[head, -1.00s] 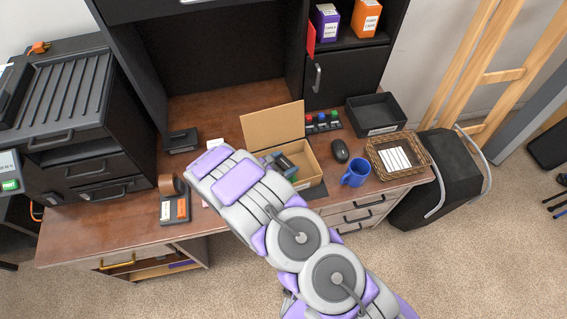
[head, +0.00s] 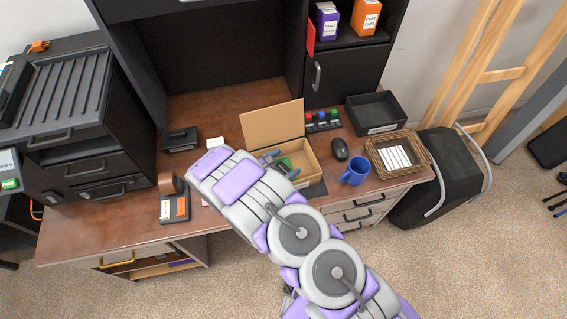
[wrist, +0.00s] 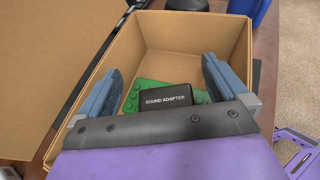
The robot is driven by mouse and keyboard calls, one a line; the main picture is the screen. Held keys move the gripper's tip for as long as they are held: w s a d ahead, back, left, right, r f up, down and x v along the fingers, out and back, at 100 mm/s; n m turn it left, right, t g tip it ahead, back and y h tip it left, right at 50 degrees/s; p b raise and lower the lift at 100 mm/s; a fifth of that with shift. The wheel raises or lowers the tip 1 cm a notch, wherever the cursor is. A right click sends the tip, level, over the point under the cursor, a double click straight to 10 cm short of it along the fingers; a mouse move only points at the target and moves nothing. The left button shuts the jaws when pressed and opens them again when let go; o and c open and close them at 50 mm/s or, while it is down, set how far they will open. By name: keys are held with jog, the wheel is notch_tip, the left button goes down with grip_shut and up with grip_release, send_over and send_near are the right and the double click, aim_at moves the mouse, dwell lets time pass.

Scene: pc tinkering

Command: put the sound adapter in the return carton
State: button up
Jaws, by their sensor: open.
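The return carton (head: 272,125) is an open brown cardboard box with its lid flap raised, on the desk in the head view. In the wrist view the carton (wrist: 195,32) fills the middle. The sound adapter (wrist: 167,99), a black block with a white "SOUND ADAPTER" label, lies inside, by a green studded piece (wrist: 131,100); whether the two are joined I cannot tell. My gripper (wrist: 158,84) is open, its blue-grey fingers spread on either side of the adapter inside the carton. In the head view the gripper (head: 281,164) is partly hidden by my arm.
A black mouse (head: 340,149), a blue mug (head: 355,172) and a wicker basket (head: 424,160) stand right of the carton. A black tray (head: 378,128) is behind them.

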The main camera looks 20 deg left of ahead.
jog(key=shift+s+a+r, duration=0.1)
jog(key=shift+r, duration=0.65)
jog(key=p+v, duration=0.2)
jog(key=v, duration=0.9)
jog(key=shift+s+a, duration=0.2)
jog(key=shift+s, duration=0.15)
